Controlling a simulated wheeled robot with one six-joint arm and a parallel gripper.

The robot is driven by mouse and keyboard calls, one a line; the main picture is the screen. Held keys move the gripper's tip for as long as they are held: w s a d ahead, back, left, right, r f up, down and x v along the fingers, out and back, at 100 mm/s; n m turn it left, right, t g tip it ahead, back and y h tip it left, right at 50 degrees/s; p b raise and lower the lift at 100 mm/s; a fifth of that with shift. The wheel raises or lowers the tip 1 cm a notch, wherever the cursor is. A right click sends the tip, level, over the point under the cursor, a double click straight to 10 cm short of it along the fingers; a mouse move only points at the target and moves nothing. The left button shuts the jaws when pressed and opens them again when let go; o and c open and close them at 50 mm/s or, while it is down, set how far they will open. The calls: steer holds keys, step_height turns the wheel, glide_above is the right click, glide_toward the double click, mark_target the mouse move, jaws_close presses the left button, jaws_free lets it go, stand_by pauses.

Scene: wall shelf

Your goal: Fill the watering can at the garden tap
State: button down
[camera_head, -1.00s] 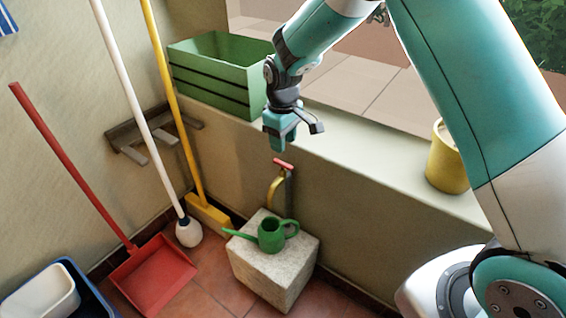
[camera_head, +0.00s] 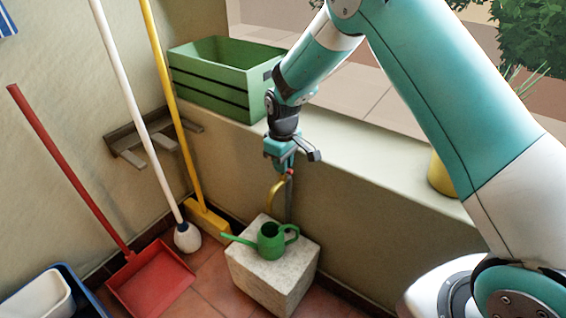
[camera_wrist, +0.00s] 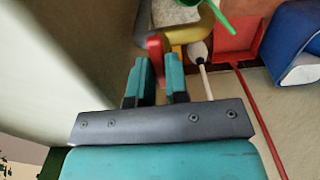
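The green watering can (camera_head: 270,242) stands upright on a pale stone block (camera_head: 250,272), under the brass garden tap (camera_head: 275,196) on the low wall. In the wrist view, part of the can (camera_wrist: 217,14) shows at the top edge. My gripper (camera_head: 284,168) is just above the tap and hides most of its red handle in the head view. In the wrist view, my gripper (camera_wrist: 160,72) is open, with the red handle (camera_wrist: 155,50) at and between its fingertips. I cannot tell whether a finger touches it. Whether water runs is not clear.
A green crate (camera_head: 215,95) and a yellow pot (camera_head: 440,178) stand on the wall ledge. A white-handled brush (camera_head: 140,110), a yellow broom (camera_head: 175,100) and a red dustpan (camera_head: 150,280) are at the left. A blue tub (camera_head: 85,295) is at the lower left.

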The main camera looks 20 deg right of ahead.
steer(key=shift+r+n+p, duration=0.3)
steer(key=shift+n+p, duration=0.5)
steer(key=shift+p, duration=0.35)
steer(key=shift+n+p, duration=0.85)
steer(key=shift+n, duration=0.15)
steer(key=shift+f+n, duration=0.3)
steer(key=shift+n, duration=0.4)
steer(key=c, duration=1.1)
jaws_free()
step_height(320, 180, up, 18)
steer(key=p, duration=0.3)
steer(key=shift+f, duration=0.25)
